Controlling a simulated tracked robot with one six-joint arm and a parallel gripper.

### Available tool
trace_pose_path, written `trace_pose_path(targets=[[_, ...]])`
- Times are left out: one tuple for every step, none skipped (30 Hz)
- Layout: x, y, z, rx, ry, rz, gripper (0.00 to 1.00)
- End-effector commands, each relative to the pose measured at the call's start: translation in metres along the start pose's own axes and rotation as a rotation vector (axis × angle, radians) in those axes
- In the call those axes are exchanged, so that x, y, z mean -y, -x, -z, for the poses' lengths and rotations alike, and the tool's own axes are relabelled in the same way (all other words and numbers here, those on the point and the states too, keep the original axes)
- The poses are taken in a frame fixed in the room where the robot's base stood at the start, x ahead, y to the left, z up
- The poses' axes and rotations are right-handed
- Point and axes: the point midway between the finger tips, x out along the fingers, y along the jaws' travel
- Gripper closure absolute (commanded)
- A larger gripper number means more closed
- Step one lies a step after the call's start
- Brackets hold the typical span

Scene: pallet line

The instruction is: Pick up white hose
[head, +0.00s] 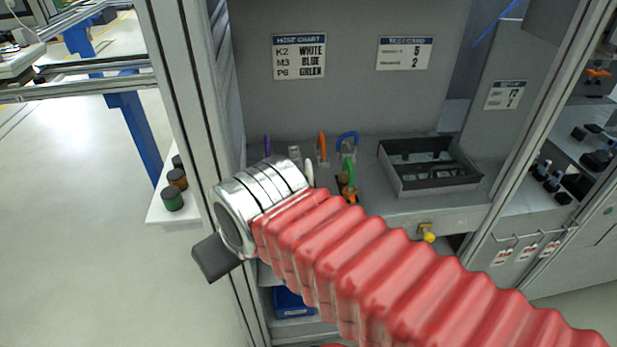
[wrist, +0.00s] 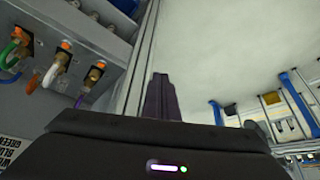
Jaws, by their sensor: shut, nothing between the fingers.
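The white hose (head: 308,172) shows in the head view as a short pale loop on the panel shelf, right beside my silver wrist, which hides part of its surroundings. My gripper (wrist: 161,82) shows in the wrist view as dark fingers together, with nothing held. It points past the frame post, away from the hoses, which lie to its left. In the head view only a dark block of it shows to the left of my wrist; the fingertips are hidden.
Orange (head: 321,146), blue (head: 347,137), green (head: 349,170) and purple (head: 267,146) hoses stand close by. A dark open tray (head: 432,185) is to their right. The metal frame post (head: 185,110) stands left of the shelf. A hose chart (head: 299,57) hangs above.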

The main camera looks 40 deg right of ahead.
Motion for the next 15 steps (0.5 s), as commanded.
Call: trace_pose_path(targets=[[0.0,0.0,0.0,0.0,0.0,0.0,1.0],[0.0,0.0,0.0,0.0,0.0,0.0,1.0],[0.0,0.0,0.0,0.0,0.0,0.0,1.0],[0.0,0.0,0.0,0.0,0.0,0.0,1.0],[0.0,0.0,0.0,0.0,0.0,0.0,1.0],[0.0,0.0,0.0,0.0,0.0,0.0,1.0],[0.0,0.0,0.0,0.0,0.0,0.0,1.0],[0.0,0.0,0.0,0.0,0.0,0.0,0.99],[0.0,0.0,0.0,0.0,0.0,0.0,0.96],[0.0,0.0,0.0,0.0,-0.001,-0.001,0.94],[-0.001,0.001,0.0,0.0,-0.004,-0.002,0.92],[-0.003,0.001,0.0,0.0,-0.009,-0.005,0.89],[-0.005,0.0,0.0,0.001,-0.015,-0.008,0.87],[-0.007,-0.001,0.0,0.004,-0.022,-0.012,0.85],[-0.011,-0.002,-0.001,0.011,-0.035,-0.018,0.82]])
